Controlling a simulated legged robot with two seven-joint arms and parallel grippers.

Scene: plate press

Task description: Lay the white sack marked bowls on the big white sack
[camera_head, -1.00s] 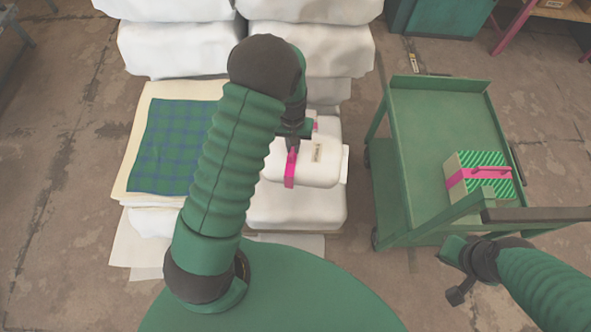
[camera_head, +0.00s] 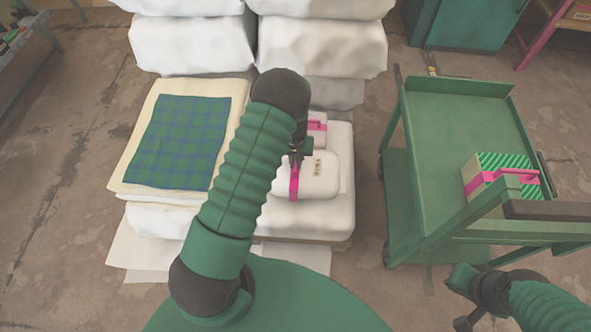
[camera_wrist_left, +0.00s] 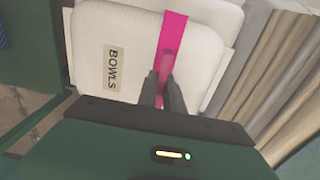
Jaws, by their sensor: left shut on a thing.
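The white sack marked bowls (camera_head: 322,174) is a small, flat white bundle with a pink strap (camera_head: 294,181) and a tan label. Its label reads BOWLS in the left wrist view (camera_wrist_left: 113,68). My left gripper (camera_head: 295,160) is shut on the pink strap, which also shows between its fingers in the left wrist view (camera_wrist_left: 164,92). The sack is level over the big white sack (camera_head: 335,218); I cannot tell whether it touches. My right gripper (camera_head: 466,297) is at the lower right, away from the sacks, its jaw state unclear.
Another small white sack with a pink strap (camera_head: 317,125) sits just behind. White sacks (camera_head: 190,45) are stacked at the back. A green plaid cloth (camera_head: 180,140) lies on the left pile. A green cart (camera_head: 450,130) with a striped box (camera_head: 478,178) stands right.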

